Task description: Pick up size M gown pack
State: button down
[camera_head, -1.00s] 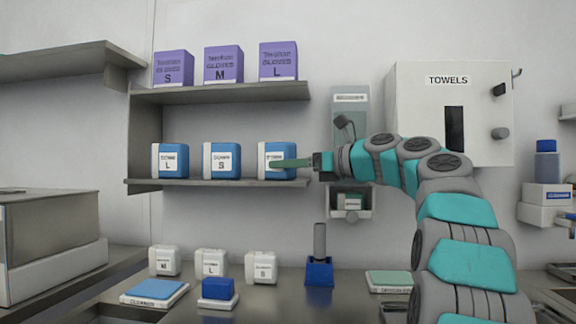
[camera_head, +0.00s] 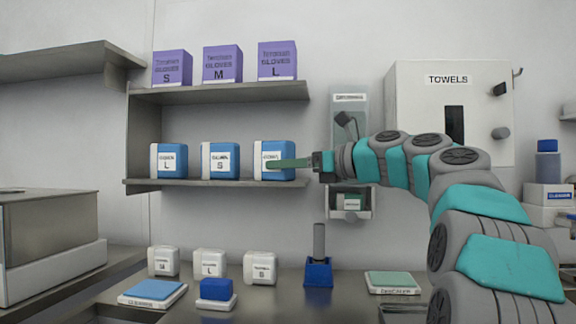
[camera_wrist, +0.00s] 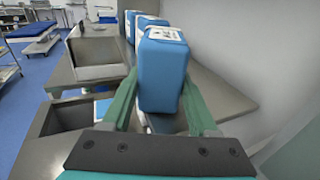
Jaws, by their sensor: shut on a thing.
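A blue gown pack (camera_head: 285,149) stands upright at the right end of the middle shelf's row. My gripper (camera_head: 288,163) reaches it from the right, and a green finger crosses its front and covers the size letter on its white label. In the wrist view the same pack (camera_wrist: 162,75) is between the two fingers of my gripper (camera_wrist: 158,80), which are shut on it. Two more gown packs stand to its left, one marked S (camera_head: 220,161) and one marked L (camera_head: 168,161).
The middle shelf (camera_head: 215,183) runs under the packs, with an upper shelf (camera_head: 220,93) of purple glove boxes close above. A towels dispenser (camera_head: 425,110) and a wall unit (camera_head: 350,200) are to the right. Small white packs (camera_head: 260,267) stand on the counter below.

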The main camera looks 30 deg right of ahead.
jog(key=shift+s+a, duration=0.1)
jog(key=shift+s, duration=0.05)
jog(key=shift+c, duration=0.4)
grip_release()
jog(key=v, duration=0.7)
jog(key=shift+s+d, duration=0.3)
